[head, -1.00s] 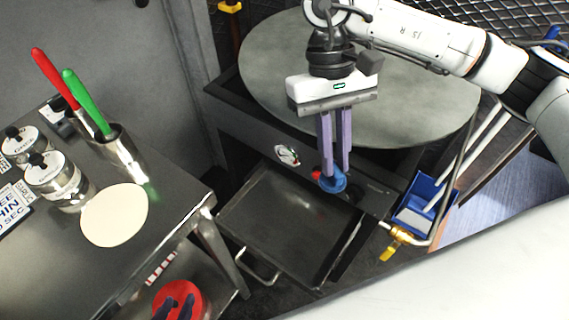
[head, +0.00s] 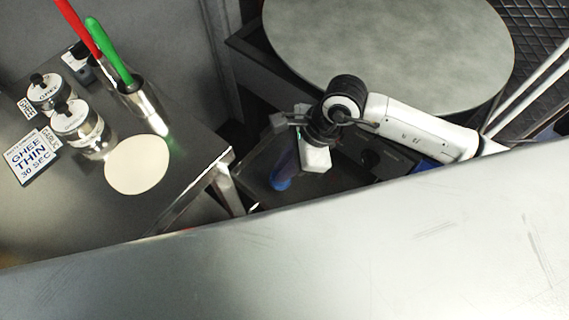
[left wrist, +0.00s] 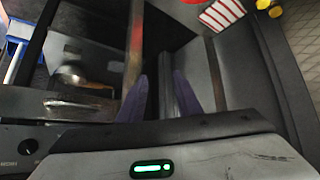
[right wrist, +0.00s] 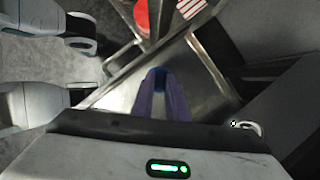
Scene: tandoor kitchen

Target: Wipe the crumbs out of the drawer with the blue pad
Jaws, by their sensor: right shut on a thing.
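The blue pad (head: 281,179) is in my right gripper (head: 285,165), whose purple fingers are shut on it. The pad is low over the floor of the pulled-out metal drawer (head: 330,187); I cannot tell if it touches. In the right wrist view the pad (right wrist: 157,76) shows between the fingertips above the shiny drawer floor (right wrist: 205,70). I cannot make out any crumbs. A large pale surface covers the front of the drawer in the head view. My left gripper (left wrist: 172,88) shows only in the left wrist view, with its fingers apart and empty.
The steel table at left holds a dough round (head: 137,165), labelled jars (head: 82,132) and a steel cup (head: 142,105) with red and green handles. A round grey top (head: 390,55) stands behind the drawer. A blue bin (left wrist: 17,27) shows in the left wrist view.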

